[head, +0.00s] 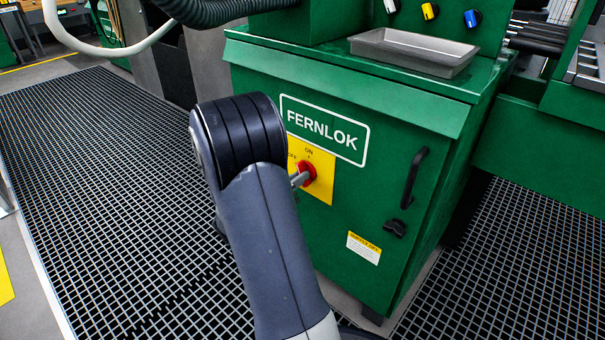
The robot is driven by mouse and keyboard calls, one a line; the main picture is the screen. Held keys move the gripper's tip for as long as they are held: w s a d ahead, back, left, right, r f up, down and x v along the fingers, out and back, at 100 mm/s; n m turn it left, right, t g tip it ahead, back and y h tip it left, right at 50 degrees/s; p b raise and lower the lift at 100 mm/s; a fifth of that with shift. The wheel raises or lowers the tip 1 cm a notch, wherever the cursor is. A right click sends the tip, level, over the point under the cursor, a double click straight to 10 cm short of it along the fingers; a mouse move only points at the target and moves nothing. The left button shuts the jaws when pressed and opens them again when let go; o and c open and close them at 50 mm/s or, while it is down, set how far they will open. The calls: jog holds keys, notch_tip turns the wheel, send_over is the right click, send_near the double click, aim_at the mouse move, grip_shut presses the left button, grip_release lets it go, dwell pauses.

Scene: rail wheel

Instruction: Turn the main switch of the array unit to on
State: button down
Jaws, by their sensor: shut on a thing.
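The main switch is a red rotary knob (310,171) on a yellow plate (322,187) on the front of a green cabinet (300,223) lettered FERNLOK. "ON" is printed above the knob, and "OFF" at its upper left is partly covered by my arm. My gripper (301,179) shows only as a small grey tip at the knob's left side, shut on the knob. The rest of the gripper is hidden behind my arm. I cannot tell which mark the knob points to.
A black door handle (414,178) and a black latch (395,228) stick out right of the switch. A grey metal tray (414,51) lies on the cabinet top. Blue and yellow knobs sit above it. Open grating floor (100,180) lies to the left.

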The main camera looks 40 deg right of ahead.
dwell(0.3)
jog(key=m, duration=0.4)
jog(key=c, duration=1.9)
grip_release()
jog(key=o, duration=0.6)
jog(key=shift+a, duration=0.1)
jog(key=shift+s+a, duration=0.15)
jog(key=shift+a, duration=1.55)
jog(key=shift+s+a, duration=0.15)
jog(key=shift+a, duration=1.55)
jog(key=shift+d, duration=0.1)
